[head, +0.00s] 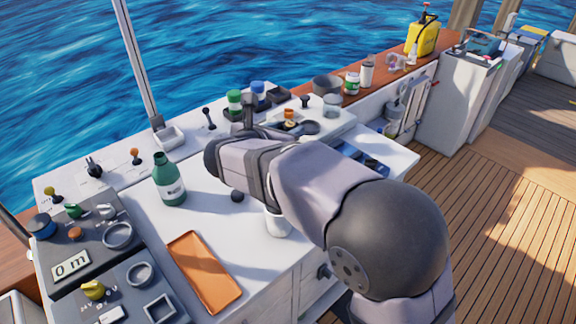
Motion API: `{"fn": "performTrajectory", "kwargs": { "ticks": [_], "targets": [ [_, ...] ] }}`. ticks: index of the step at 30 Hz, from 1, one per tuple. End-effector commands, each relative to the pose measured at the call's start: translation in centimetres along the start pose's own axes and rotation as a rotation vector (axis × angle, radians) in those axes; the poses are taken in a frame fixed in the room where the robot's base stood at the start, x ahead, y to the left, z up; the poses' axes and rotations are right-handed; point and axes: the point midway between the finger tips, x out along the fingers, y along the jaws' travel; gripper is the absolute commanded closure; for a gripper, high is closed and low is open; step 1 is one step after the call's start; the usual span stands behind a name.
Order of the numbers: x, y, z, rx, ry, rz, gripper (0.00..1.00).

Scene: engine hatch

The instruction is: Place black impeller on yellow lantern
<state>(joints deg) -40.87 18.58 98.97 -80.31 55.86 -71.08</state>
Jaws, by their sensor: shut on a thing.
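My arm reaches in from the lower right over the white console. My gripper (250,130) is mostly hidden behind my own wrist, with only a dark grey part showing above it. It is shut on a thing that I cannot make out. I cannot pick out the black impeller for certain. A yellow upright object (423,36) with a dark top and a bit of red stands at the far right end of the wooden ledge, well apart from my gripper. It may be the yellow lantern, but it is too small to tell.
A green bottle (170,179) stands left of my wrist, and a small dark ball (237,195) lies below it. An orange tray (204,272) lies at the front. Jars, a black bowl (326,86) and levers crowd the back. Some white console top between bottle and tray is clear.

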Motion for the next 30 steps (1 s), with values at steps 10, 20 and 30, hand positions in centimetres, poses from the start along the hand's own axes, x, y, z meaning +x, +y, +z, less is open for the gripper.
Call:
{"fn": "performTrajectory", "kwargs": {
  "ticks": [10, 20, 30],
  "targets": [
    [0.4, 0.4, -1.1, -0.015, 0.001, 0.031, 0.87],
    [2.1, 0.4, -5.3, -0.015, 0.0, 0.03, 0.87],
    [2.6, 0.4, -6.6, -0.015, 0.0, 0.03, 0.87]
  ]
}}
